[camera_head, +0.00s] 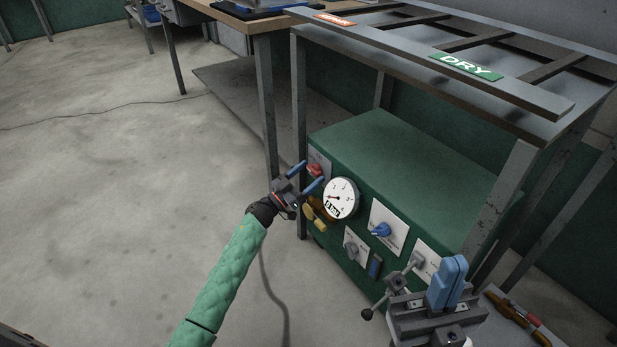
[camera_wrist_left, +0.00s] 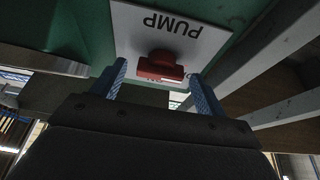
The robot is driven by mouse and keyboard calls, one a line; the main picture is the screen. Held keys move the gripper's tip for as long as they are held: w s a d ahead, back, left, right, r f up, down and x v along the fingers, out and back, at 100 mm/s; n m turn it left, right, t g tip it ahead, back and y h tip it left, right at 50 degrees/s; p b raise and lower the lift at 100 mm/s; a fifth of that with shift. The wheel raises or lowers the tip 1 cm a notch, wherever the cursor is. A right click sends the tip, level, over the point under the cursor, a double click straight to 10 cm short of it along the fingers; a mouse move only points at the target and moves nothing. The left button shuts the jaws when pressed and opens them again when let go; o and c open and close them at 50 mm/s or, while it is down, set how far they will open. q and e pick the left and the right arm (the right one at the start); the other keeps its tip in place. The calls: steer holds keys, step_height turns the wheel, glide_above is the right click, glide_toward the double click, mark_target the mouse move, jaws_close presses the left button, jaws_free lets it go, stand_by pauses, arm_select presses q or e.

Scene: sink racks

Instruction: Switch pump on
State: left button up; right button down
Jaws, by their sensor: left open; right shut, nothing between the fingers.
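The pump switch is a red knob on a white plate at the upper left of the green machine's front. In the head view the red knob (camera_head: 315,170) sits just beyond my left gripper (camera_head: 305,178). In the left wrist view the red knob (camera_wrist_left: 160,66) is on a plate marked PUMP (camera_wrist_left: 195,38), shown upside down. My left gripper (camera_wrist_left: 160,88) is open, with one blue finger on each side of the knob; I cannot tell whether they touch it. My right gripper (camera_head: 450,282) is shut and empty, low at the right before the machine.
The green machine (camera_head: 400,150) stands under a metal rack with a green DRY label (camera_head: 465,66). Its front also carries a round gauge (camera_head: 341,198), a blue knob (camera_head: 381,230) and a grey knob (camera_head: 351,250). Rack legs stand close by. The floor at left is clear except for cables.

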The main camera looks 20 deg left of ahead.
arm_select(q)
steer(key=shift+w+d+r, duration=0.1)
steer(key=shift+w, duration=0.05)
steer(key=shift+c, duration=0.2)
steer(key=c, duration=0.9)
steer(key=shift+c, duration=0.2)
